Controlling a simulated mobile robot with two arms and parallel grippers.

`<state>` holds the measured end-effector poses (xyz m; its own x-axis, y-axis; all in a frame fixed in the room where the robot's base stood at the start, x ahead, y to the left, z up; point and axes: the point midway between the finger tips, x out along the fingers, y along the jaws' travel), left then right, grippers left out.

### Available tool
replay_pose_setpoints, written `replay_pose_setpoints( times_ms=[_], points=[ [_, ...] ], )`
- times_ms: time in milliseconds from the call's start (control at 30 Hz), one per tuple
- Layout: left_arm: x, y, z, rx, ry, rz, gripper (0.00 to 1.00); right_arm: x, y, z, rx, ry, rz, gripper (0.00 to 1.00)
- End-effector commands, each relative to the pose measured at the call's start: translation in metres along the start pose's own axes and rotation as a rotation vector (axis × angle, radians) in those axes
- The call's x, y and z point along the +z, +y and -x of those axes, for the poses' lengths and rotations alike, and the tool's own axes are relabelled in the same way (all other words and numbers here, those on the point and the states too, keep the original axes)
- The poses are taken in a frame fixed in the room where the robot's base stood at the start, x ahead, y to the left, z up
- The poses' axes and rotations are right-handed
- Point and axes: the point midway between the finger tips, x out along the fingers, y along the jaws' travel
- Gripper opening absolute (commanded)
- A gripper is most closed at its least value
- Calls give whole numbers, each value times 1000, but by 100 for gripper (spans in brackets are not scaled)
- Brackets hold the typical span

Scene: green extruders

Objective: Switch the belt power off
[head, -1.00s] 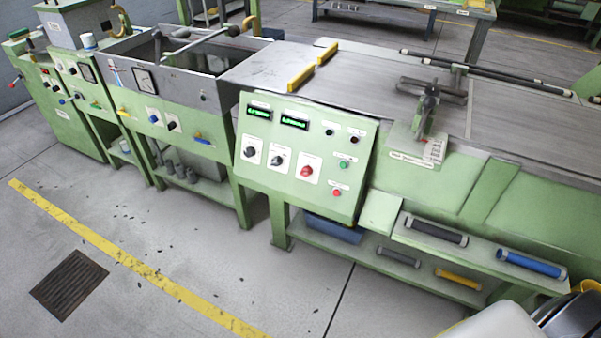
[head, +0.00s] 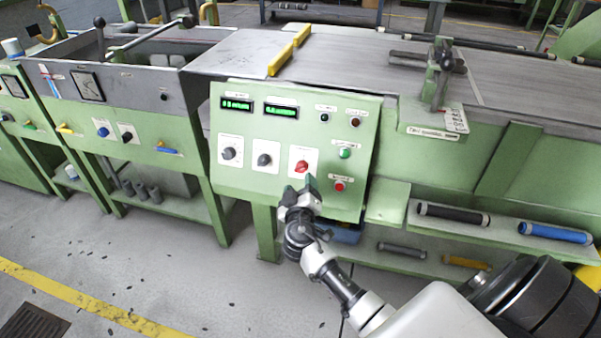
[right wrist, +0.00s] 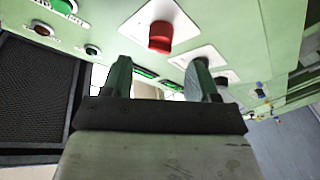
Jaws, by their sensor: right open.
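A green control panel (head: 240,185) faces me in the head view. It carries two lit green displays, two dark knobs, a red knob (head: 301,167) on a white plate, a green button (head: 345,153) and a red button (head: 339,186). My right gripper (head: 299,186) is just below the red knob, in front of the panel. In the right wrist view its two fingers (right wrist: 160,82) are apart and empty, and the red knob (right wrist: 160,37) shows beyond them, apart from them. Small panel labels are too blurred to read. My left gripper is not in view.
A shelf with a black roller (head: 452,215) and a blue roller (head: 555,233) is at right. Grey floor is open at lower left.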

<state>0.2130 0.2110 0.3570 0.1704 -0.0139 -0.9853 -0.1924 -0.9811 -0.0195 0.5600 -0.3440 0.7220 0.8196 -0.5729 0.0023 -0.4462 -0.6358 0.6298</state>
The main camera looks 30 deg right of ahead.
Motion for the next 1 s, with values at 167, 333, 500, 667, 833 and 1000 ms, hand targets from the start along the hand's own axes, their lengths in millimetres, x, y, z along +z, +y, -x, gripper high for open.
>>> replay_pose_setpoints(
  times_ms=[167,333,500,667,833,1000],
  points=[
    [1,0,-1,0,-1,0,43,0,1,-34,1,0,1,60],
    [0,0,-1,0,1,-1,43,0,-1,-54,-2,0,2,60],
    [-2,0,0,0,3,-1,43,1,-1,-60,-3,-1,0,60],
    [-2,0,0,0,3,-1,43,1,-1,-60,-3,-1,0,60],
    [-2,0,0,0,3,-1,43,1,-1,-60,-3,-1,1,43],
    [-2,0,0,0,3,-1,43,1,-1,-60,-3,-1,1,17]
  ],
)
